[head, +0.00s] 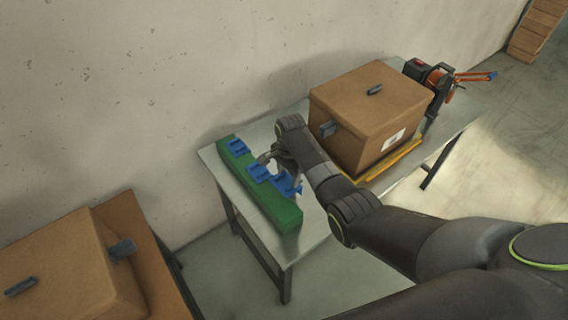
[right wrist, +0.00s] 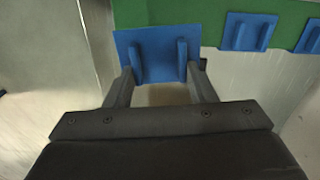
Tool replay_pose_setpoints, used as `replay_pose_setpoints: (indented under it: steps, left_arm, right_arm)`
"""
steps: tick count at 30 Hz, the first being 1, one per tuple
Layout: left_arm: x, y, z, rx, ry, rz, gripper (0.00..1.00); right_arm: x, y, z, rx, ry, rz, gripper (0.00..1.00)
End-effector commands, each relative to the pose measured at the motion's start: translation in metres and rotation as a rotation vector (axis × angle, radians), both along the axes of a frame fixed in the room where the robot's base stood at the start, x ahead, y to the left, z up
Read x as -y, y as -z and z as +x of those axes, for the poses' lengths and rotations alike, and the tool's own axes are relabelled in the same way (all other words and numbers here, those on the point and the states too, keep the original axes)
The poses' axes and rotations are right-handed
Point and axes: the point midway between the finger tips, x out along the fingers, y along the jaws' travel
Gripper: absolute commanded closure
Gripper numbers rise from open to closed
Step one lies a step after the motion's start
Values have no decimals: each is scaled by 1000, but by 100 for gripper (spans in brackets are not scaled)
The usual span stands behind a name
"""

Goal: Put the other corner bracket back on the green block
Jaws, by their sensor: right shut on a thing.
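The long green block (head: 285,214) lies along the left end of the grey table. Two blue corner brackets (head: 237,147) (head: 258,172) sit on it. They also show at the upper right of the right wrist view (right wrist: 248,32). My right gripper (head: 282,168) is shut on another blue corner bracket (right wrist: 157,56), gripped between its two fingers. This bracket overlaps the block's edge in the right wrist view. I cannot tell whether it touches the block. My left gripper is not in view.
A cardboard box (head: 368,115) stands on the table right of my right arm, by a yellow strip (head: 392,160). An orange and black device (head: 436,80) is behind it. Another box (head: 65,270) stands at lower left. A wall runs behind the table.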

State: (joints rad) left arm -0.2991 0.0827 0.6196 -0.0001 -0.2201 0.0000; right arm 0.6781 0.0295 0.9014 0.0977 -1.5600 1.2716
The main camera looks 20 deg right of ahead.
Motion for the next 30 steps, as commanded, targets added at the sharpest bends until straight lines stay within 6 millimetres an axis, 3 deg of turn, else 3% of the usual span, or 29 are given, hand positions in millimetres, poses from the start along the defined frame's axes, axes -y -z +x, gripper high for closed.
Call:
replay_pose_setpoints:
  steps: [11, 30]
  left_arm:
    - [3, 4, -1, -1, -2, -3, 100]
    - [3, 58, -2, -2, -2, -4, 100]
  right_arm:
    - [-7, 9, -1, -3, 89, -1, 73]
    - [-6, 65, -2, -4, 87, -2, 73]
